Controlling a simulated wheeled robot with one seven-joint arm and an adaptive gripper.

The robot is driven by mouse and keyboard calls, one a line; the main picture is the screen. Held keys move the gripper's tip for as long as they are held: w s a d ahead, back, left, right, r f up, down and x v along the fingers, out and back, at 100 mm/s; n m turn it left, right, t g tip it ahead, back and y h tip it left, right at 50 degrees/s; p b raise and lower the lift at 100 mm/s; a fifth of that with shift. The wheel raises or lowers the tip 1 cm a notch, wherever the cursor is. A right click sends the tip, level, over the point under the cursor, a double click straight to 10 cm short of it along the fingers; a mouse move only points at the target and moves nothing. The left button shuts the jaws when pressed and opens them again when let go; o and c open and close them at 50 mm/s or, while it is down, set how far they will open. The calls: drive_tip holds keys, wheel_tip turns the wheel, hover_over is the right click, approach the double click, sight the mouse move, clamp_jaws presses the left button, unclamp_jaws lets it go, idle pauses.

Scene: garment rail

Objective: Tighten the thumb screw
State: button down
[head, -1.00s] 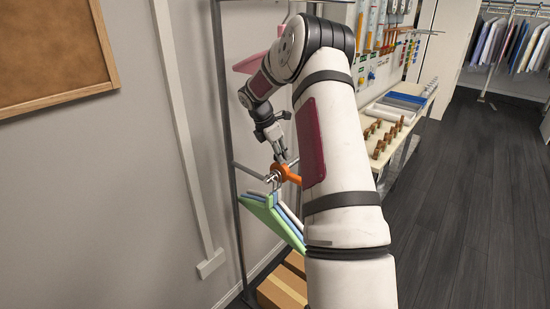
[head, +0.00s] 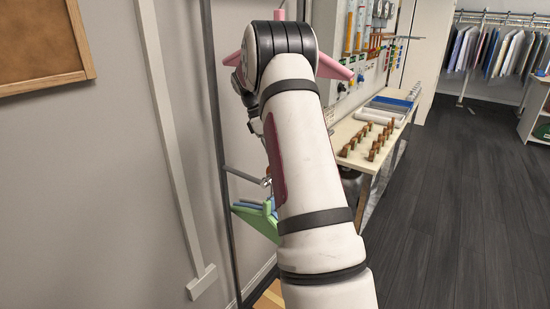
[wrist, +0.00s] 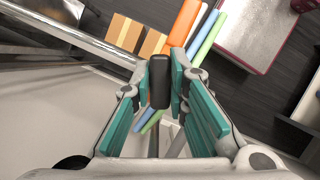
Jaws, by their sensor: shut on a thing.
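In the wrist view my gripper (wrist: 159,88) has its teal pads closed on a dark, rounded, upright piece, which looks like the thumb screw (wrist: 159,72). An orange piece (wrist: 185,22) lies beyond the fingertips, up and to the right. I cannot tell whether it joins the dark piece. In the head view my arm hides my gripper, the screw and the orange piece. A metal rail bar (head: 245,176) shows left of my arm, and the bar also crosses the upper left of the wrist view (wrist: 75,37).
Green and blue hangers (head: 258,215) hang under the bar, close to my arm. A pink hanger (head: 335,68) is higher up. A workbench (head: 350,160) with several brown pegs stands to the right. The dark floor at right is clear.

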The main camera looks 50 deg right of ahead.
drive_tip(key=shift+m, duration=0.3)
drive_tip(key=c, duration=1.6)
unclamp_jaws()
drive_tip(key=shift+o, duration=0.2)
